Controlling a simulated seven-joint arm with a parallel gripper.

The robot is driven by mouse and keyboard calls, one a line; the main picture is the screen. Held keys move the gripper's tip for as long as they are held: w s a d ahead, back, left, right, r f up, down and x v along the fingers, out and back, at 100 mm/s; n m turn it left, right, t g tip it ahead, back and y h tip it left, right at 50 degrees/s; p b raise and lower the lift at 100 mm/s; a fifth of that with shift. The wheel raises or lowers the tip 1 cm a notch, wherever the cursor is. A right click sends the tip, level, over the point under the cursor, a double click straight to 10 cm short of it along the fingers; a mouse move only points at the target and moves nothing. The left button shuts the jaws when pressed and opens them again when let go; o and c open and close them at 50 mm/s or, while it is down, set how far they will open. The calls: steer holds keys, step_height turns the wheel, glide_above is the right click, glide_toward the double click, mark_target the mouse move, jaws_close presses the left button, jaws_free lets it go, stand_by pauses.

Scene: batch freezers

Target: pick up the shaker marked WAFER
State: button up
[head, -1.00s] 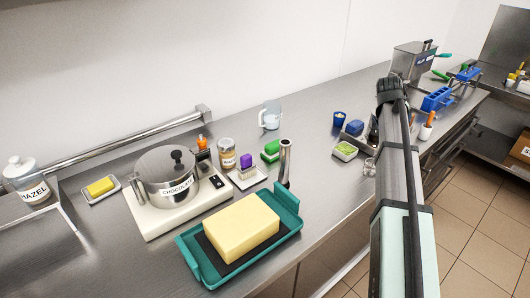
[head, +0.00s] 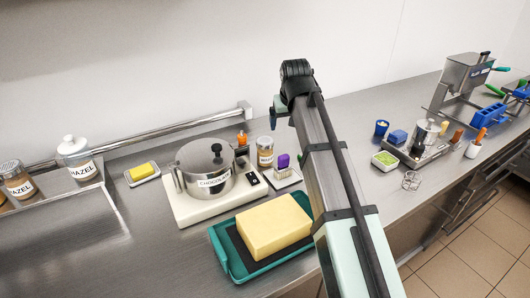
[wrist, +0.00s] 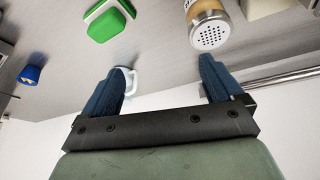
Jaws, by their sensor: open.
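A shaker (head: 265,151) with a metal lid and tan contents stands behind the white scale, right of the steel pot; its label is too small to read. In the head view my arm hides most of the gripper.
The scale (head: 177,211) carries the pot (head: 207,172). A teal tray (head: 232,263) holds a yellow block (head: 275,228). HAZEL containers (head: 76,160) stand at the left.

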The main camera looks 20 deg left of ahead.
glide_toward(264, 141)
steer(key=d, duration=0.1)
steer(key=shift+n+g+y, duration=0.3)
steer(key=shift+g+y, duration=0.1)
steer(key=x, duration=0.8)
steer(key=shift+w+a+r, duration=0.15)
steer(key=shift+w, duration=0.2)
steer(key=shift+d+x, duration=0.1)
steer(key=shift+x, duration=1.45)
steer(key=shift+d+x, duration=0.15)
steer(key=shift+x, duration=1.35)
steer(key=shift+s, duration=0.1)
steer(key=c, duration=1.1)
